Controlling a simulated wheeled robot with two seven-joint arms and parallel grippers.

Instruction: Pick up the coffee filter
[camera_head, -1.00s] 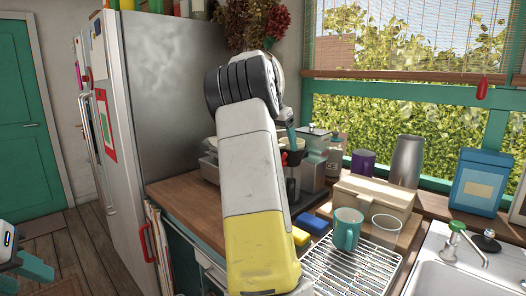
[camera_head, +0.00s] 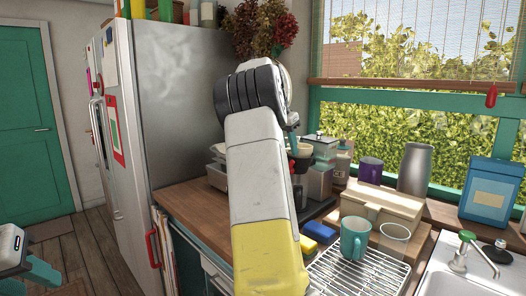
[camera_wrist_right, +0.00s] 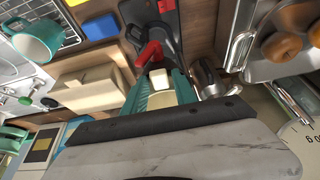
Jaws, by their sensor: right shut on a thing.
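My right gripper (camera_wrist_right: 167,88) points down at the coffee maker (camera_wrist_right: 143,22). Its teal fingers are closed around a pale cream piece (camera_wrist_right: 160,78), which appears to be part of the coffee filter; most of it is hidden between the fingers. In the head view, the right arm hides much of the coffee maker (camera_head: 318,182), and a white-rimmed part (camera_head: 302,150) shows beside the teal fingers (camera_head: 293,141). My left gripper (camera_head: 28,279) is at the lower left edge, partly cut off, with its fingers apart and empty, far from the counter.
A cream box (camera_head: 378,202), blue sponge (camera_head: 318,232) and sink (camera_head: 457,284) are nearby. The fridge (camera_head: 178,95) stands left. A metal pitcher (camera_wrist_right: 208,79) is near the right gripper.

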